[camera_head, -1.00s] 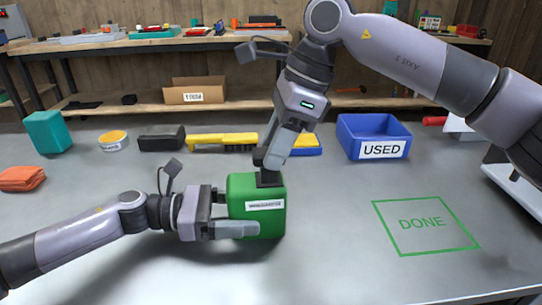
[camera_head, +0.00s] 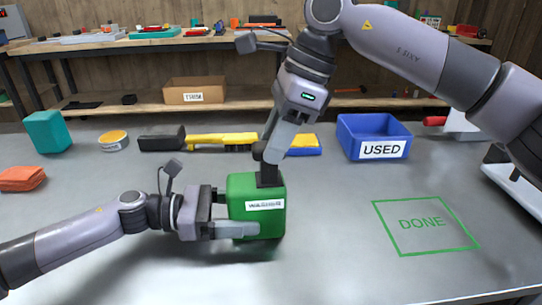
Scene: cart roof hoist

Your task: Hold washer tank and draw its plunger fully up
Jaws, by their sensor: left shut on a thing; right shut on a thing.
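The washer tank (camera_head: 265,190) is a green block with a white label, upright on the grey table. My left gripper (camera_head: 228,214) is shut on the tank from the left, one finger across its front lower side. The black plunger (camera_head: 268,175) sticks up from the tank's top, with a short length of shaft showing. My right gripper (camera_head: 270,148) comes down from above and is shut on the plunger's top. Its fingers hide most of the plunger's handle.
A blue bin (camera_head: 375,137) marked USED stands at the back right. A green DONE outline (camera_head: 424,223) lies on the free table at right.

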